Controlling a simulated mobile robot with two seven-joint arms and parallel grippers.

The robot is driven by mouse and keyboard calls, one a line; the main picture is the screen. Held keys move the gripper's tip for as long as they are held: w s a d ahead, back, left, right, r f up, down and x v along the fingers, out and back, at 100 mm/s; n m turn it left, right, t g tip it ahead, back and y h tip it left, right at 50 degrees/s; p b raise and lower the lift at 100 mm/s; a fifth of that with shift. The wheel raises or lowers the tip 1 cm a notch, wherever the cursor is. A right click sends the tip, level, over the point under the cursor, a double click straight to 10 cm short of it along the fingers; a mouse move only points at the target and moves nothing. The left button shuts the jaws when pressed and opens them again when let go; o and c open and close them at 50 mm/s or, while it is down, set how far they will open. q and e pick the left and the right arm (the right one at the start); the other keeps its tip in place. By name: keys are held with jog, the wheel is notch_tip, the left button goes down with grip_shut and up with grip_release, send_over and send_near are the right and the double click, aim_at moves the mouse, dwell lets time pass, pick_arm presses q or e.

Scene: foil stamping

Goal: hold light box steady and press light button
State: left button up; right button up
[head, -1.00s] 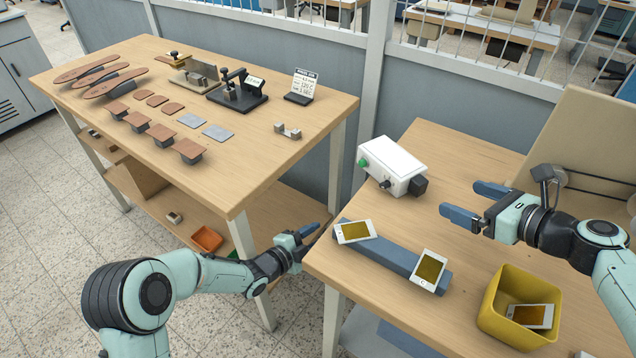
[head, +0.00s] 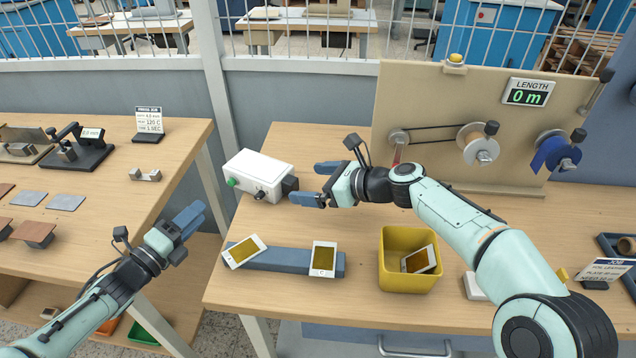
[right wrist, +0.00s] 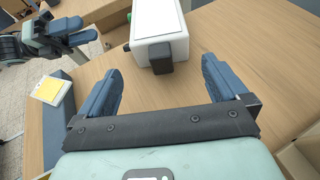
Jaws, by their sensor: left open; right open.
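The white light box (head: 256,173) stands on the right-hand table, with a green button (head: 231,182) on its front left, a black knob on its front and a dark block on its right end. It also shows in the right wrist view (right wrist: 158,22). My right gripper (head: 318,183) is open and empty, just right of the box, with its fingers pointing at the dark block. In the right wrist view the block lies ahead between the open fingers (right wrist: 163,88), apart from them. My left gripper (head: 188,220) is open and empty, left of the table edge and front-left of the box.
A blue-grey rail (head: 284,259) at the table's front carries two white cards with gold panels. A yellow bin (head: 391,279) holds another card. A board with spools (head: 440,110) stands behind. The left table (head: 110,180) holds a press and leather pieces.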

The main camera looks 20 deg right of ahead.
aim_at(296, 182)
jog(key=x, duration=0.7)
jog(key=shift+w+a, duration=0.1)
jog(key=shift+w, duration=0.05)
jog(key=shift+c, duration=0.3)
jog(key=c, duration=1)
pick_arm(q)
jog(key=shift+c, duration=1.2)
pick_arm(e)
jog(key=shift+c, duration=1.4)
pick_arm(q)
grip_shut()
